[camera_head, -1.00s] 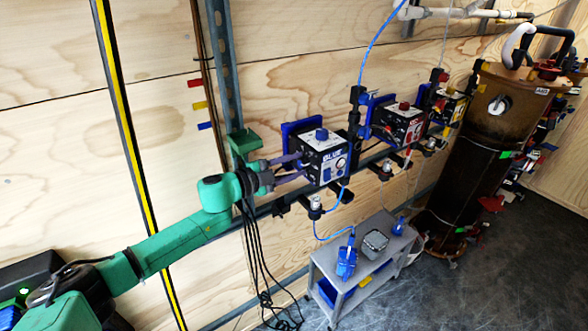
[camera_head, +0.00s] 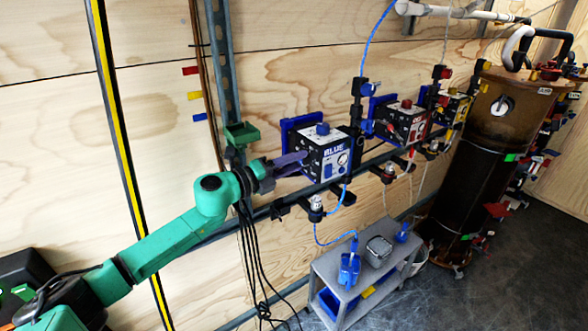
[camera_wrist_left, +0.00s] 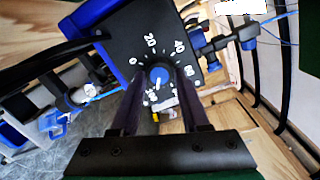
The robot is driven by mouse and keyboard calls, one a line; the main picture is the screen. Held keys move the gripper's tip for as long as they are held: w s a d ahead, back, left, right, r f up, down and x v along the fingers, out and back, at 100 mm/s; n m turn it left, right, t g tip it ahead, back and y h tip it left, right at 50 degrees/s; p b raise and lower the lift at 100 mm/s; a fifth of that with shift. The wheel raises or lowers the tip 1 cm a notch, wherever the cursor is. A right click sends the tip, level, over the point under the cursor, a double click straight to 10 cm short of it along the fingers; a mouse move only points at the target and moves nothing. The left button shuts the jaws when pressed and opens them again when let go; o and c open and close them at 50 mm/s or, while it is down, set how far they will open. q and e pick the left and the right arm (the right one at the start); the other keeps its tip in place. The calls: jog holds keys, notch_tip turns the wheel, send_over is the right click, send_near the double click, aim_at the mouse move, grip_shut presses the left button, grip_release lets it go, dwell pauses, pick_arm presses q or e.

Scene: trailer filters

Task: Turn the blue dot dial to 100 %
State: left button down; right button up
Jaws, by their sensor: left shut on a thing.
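The control box labelled BLUE (camera_head: 328,155) is mounted on the wall rail in the head view, with a blue knob on top and a white gauge on its front. In the left wrist view, the blue dial (camera_wrist_left: 157,76) sits on the box's black face with a white scale around it; 0, 20 and 40 are legible. A white mark shows at the dial's lower part; its exact reading is unclear. My left gripper (camera_head: 304,158) is at the box's left side. Its fingers (camera_wrist_left: 158,84) are shut on the dial, one on either side. My right gripper is not in view.
A red box (camera_head: 405,122) and a yellow box (camera_head: 452,106) sit further right along the rail. A grey cart (camera_head: 330,268) stands below. A green holder (camera_head: 241,134) is on the post above my wrist, and black cables hang below it.

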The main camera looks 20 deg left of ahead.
pick_arm(q)
jog(key=shift+f+m+b, duration=0.1)
jog(key=shift+m+b, duration=0.5)
jog(key=shift+m, duration=0.4)
jog(key=shift+c, duration=2)
grip_release()
jog(key=shift+s+a+f, duration=0.15)
jog(key=shift+s+a, duration=0.1)
jog(key=b+v, duration=0.7)
jog(key=v, duration=0.6)
jog(key=shift+s+b, duration=0.3)
jog(key=shift+s, duration=0.1)
